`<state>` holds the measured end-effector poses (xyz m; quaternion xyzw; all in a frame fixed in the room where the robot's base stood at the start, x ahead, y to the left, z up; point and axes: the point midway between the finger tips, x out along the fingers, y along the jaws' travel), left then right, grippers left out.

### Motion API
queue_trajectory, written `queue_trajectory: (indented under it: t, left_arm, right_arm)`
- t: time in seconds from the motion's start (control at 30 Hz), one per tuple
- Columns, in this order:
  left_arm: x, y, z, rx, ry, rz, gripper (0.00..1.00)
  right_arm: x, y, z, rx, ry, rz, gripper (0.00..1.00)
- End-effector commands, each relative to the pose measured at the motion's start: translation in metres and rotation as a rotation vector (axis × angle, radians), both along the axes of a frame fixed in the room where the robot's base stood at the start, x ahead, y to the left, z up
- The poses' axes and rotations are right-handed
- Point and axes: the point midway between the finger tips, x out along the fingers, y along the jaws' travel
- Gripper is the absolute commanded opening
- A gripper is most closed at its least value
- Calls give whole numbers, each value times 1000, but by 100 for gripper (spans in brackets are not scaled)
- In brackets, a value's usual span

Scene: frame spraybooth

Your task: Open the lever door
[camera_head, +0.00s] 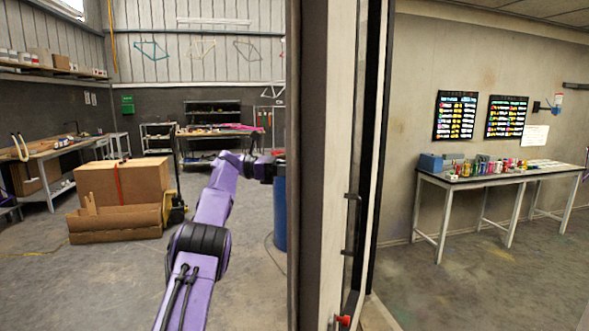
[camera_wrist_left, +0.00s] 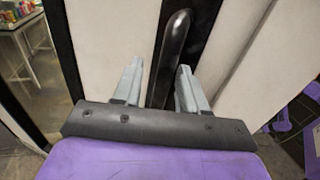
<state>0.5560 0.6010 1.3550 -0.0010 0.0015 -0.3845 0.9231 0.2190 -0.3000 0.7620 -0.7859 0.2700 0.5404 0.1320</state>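The door and its frame show as a tall pale and dark upright (camera_head: 343,120) in the middle of the head view, seen nearly edge-on. The wrist view shows a pale panel (camera_wrist_left: 112,35) with a black lever handle (camera_wrist_left: 170,50) standing out from it. My left gripper (camera_wrist_left: 160,72) is open, with the handle between its two grey fingers. A narrow gap shows on the handle's left side; I cannot tell whether the right finger touches it. In the head view my purple left arm reaches forward and its gripper end is hidden behind the upright. My right gripper is not in view.
Left of the upright lie cardboard boxes (camera_head: 122,183), a blue drum (camera_head: 280,213) beside my left wrist, and workbenches. Right of it is a table (camera_head: 480,177) with paint bottles. Floor (camera_head: 440,285) before that table is clear. A small red object (camera_head: 344,320) is low by the upright.

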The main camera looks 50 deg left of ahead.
Motion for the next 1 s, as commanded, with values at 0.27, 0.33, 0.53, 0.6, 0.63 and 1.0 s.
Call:
queue_trajectory:
  t: [0.27, 0.33, 0.53, 0.6, 0.63, 1.0]
  left_arm:
    - [-29, 32, 9, -3, 6, 5, 42]
    - [-38, 41, 9, -2, 6, 4, 42]
    - [-51, 54, 3, -4, 4, 3, 42]
    - [-53, 56, 1, -2, 2, 4, 42]
    - [-54, 56, 0, -1, 1, 4, 42]
    - [-54, 56, -2, -4, 1, 4, 0]
  right_arm:
    - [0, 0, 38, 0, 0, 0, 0]
    - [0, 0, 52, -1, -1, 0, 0]
    - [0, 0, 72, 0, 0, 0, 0]
    - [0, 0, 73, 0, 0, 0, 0]
    - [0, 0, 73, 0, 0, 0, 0]
    - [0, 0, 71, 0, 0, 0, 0]
